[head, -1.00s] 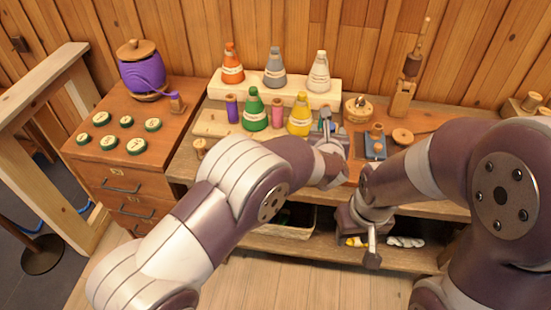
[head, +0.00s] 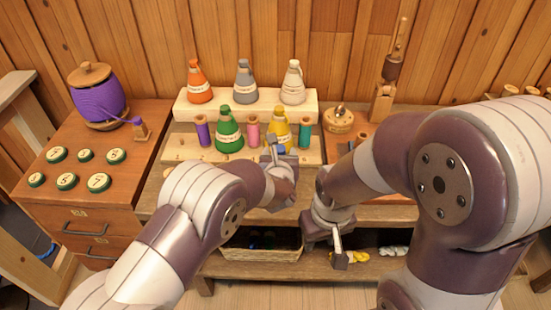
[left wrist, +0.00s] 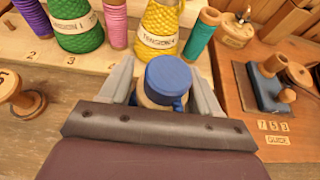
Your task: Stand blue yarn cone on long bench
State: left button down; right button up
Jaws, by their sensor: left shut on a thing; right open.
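My left gripper (head: 272,150) is in front of the yellow cone at the bench. In the left wrist view, its fingers (left wrist: 165,88) are shut on a blue piece (left wrist: 167,78), seen from above with a pale band under its round top; I take it as the blue yarn cone. The gripper and arm hide most of it in the head view. Whether its base touches the bench cannot be told. The long bench (head: 180,178) stands along the wall, with a numbered board on it. My right gripper (head: 340,258) is open and empty, low before the bench's front edge.
Green (head: 229,133) and yellow (head: 281,127) cones stand among purple, pink and teal (head: 304,134) spools. Orange, grey and white cones stand on the raised step (head: 222,109) behind. A blue tool block (left wrist: 268,88) is to the right. A basket (head: 262,243) is below.

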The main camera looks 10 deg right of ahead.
pick_arm(q)
jog(key=shift+f, duration=0.85)
jog(key=shift+w+d, duration=0.2)
jog(key=shift+w, duration=0.05)
jog(key=shift+s+a, duration=0.15)
jog(key=shift+a, duration=0.05)
jog(key=c, duration=0.5)
grip_release()
jog(key=shift+f, duration=0.1)
jog(key=shift+o, duration=1.4)
jog(key=shift+d, duration=0.1)
